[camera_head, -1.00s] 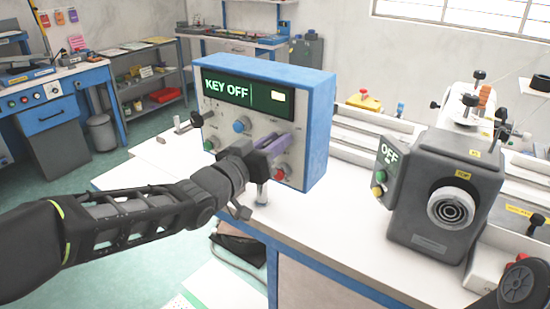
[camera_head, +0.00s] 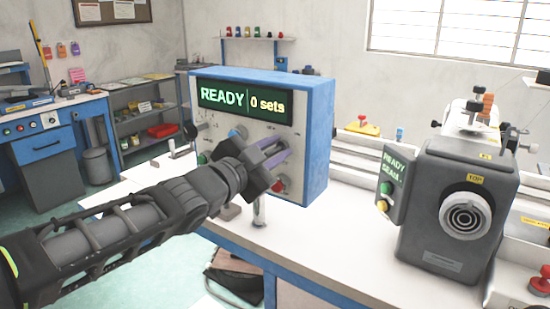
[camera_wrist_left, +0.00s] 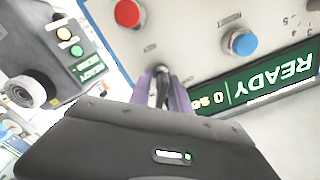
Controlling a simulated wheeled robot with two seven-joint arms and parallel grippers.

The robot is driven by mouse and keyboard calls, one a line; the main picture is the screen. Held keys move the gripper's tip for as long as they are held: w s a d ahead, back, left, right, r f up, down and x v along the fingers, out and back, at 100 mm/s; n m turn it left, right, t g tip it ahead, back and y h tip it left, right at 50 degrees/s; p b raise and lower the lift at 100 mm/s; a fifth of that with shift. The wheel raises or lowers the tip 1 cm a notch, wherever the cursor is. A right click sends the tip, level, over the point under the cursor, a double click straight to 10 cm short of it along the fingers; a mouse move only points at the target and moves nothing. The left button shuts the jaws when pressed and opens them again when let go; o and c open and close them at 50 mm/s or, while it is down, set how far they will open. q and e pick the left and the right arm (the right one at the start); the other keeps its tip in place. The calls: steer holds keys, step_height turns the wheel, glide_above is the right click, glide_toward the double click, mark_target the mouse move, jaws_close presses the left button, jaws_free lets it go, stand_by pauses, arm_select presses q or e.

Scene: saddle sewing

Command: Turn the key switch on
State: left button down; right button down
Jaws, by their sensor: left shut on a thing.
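The blue control box (camera_head: 318,140) stands on the white bench, and its display (camera_head: 245,98) reads "READY | 0 sets". My left gripper (camera_head: 277,158), with purple fingers, is at the lower right of the panel. In the left wrist view its fingers (camera_wrist_left: 172,95) are shut on a small dark key switch (camera_wrist_left: 160,72) at the panel face. In the head view the gripper hides the key. A red button (camera_wrist_left: 127,13) and a blue knob (camera_wrist_left: 241,42) sit beside it in the wrist view. My right gripper is not in view.
The grey sewing machine unit (camera_head: 455,205) stands on the bench to the right, its small screen (camera_head: 393,168) showing "READY" and a second line. A metal post (camera_head: 259,210) stands below the gripper. The white bench top (camera_head: 340,235) between box and machine is clear.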

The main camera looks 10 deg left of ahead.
arm_select(q)
steer(key=shift+f+m, duration=0.15)
steer(key=shift+m, duration=0.35)
steer(key=shift+b, duration=0.3)
steer(key=c, duration=1.6)
jaws_free()
steer(key=shift+o, duration=0.2)
steer(key=p+v, duration=0.2)
steer(key=v, duration=0.5)
steer(key=shift+s, duration=0.4)
